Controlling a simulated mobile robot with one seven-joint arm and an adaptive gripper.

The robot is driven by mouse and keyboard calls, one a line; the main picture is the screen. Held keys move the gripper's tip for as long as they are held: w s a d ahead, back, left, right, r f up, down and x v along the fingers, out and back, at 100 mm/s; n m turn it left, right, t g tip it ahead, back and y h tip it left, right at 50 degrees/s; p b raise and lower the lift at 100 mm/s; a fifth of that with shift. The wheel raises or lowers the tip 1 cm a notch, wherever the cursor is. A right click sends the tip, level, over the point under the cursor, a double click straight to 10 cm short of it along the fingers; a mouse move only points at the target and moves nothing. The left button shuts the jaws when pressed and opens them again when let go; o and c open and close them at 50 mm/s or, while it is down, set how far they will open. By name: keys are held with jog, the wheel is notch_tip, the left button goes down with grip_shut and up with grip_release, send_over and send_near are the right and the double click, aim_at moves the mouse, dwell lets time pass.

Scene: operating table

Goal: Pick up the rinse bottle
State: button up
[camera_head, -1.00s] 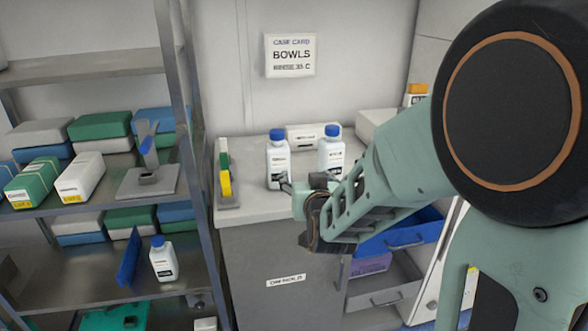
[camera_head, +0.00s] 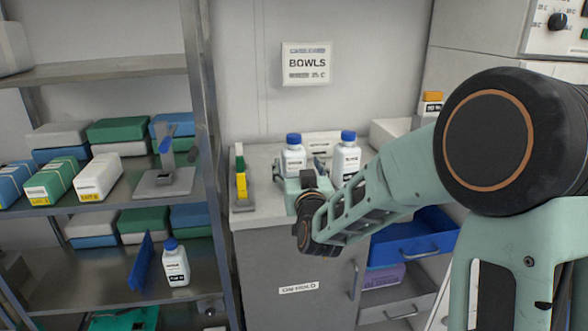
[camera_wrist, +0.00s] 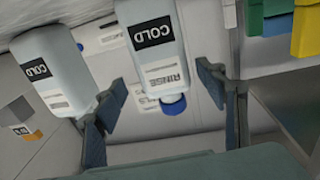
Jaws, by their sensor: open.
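The rinse bottle (camera_head: 293,158) is the left of two white, blue-capped bottles standing upright on the counter. In the wrist view, which shows the scene inverted, the rinse bottle (camera_wrist: 155,40) bears "COLD" and "RINSE" labels. My gripper (camera_wrist: 160,82) is open, with one finger to each side of the rinse bottle's picture; no contact shows. In the head view my gripper (camera_head: 302,176) is just in front of the bottle and hides its lower part. The second bottle (camera_head: 346,160) stands close to the right; in the wrist view it also reads "COLD" (camera_wrist: 42,68).
A yellow and green block stand (camera_head: 241,182) is left of the bottles. A white box (camera_head: 322,143) lies behind them. A metal shelf (camera_head: 85,202) at left holds boxes and another white bottle (camera_head: 175,263). A blue drawer (camera_head: 412,245) is open at right.

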aim_at(294, 160)
jog(key=x, duration=0.4)
jog(key=shift+w+a+f, duration=0.1)
jog(key=shift+a+f, duration=0.15)
jog(key=shift+a, duration=0.1)
jog(key=c, duration=1.7)
jog(key=shift+r, duration=0.1)
jog(key=shift+c, duration=0.4)
grip_shut()
jog(key=shift+r, duration=0.15)
